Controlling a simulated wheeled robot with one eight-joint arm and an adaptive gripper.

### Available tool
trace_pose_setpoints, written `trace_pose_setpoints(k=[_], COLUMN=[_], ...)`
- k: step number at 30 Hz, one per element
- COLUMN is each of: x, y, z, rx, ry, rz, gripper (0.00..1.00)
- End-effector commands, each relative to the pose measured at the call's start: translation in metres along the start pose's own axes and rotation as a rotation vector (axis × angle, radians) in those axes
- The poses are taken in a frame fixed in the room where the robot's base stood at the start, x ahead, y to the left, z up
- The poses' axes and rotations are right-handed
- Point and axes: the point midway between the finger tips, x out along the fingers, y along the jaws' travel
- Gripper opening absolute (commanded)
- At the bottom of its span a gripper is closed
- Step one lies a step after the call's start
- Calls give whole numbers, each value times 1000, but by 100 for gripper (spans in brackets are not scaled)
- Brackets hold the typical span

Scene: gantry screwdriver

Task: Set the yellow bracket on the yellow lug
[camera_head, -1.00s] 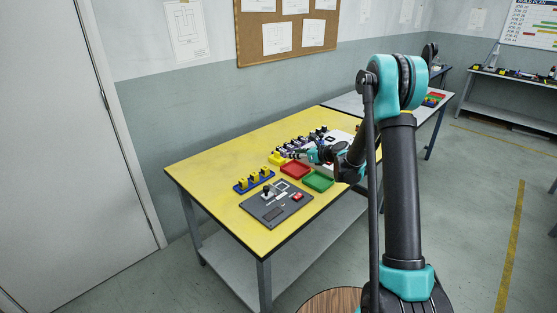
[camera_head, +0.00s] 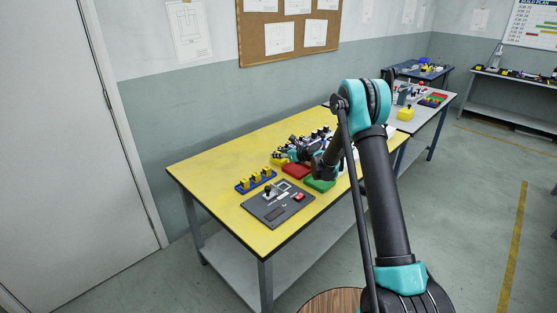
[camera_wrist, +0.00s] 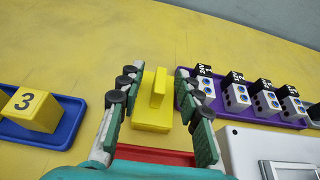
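A yellow piece with a flat base and an upright block (camera_wrist: 153,110) stands on the yellow table; I take it for the yellow bracket, and it also shows in the head view (camera_head: 277,160). My gripper (camera_wrist: 157,75) is open, with one finger on each side of this piece and a gap visible on both sides. In the head view my gripper (camera_head: 290,154) is low over the table beside the piece. I cannot pick out the yellow lug for certain. A yellow block marked 3 (camera_wrist: 32,108) sits in a blue tray (camera_wrist: 72,112) at the left.
A purple tray (camera_wrist: 222,109) with several black-and-white parts is at the right. A red tray (camera_head: 296,171), a green tray (camera_head: 320,186) and a dark grey panel (camera_head: 262,212) lie nearer the front. A white panel (camera_wrist: 238,148) is lower right. Table behind the piece is clear.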

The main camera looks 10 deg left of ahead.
Motion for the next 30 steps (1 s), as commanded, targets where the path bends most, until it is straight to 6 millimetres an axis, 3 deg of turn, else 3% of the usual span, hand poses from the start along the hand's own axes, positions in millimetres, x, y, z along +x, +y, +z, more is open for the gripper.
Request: trace_pose_setpoints(k=[8,16,30], x=[5,5,4], y=[0,0,0], z=[0,0,2], rx=[0,0,0], ry=[0,0,0], rz=[0,0,0], gripper=[33,0,0])
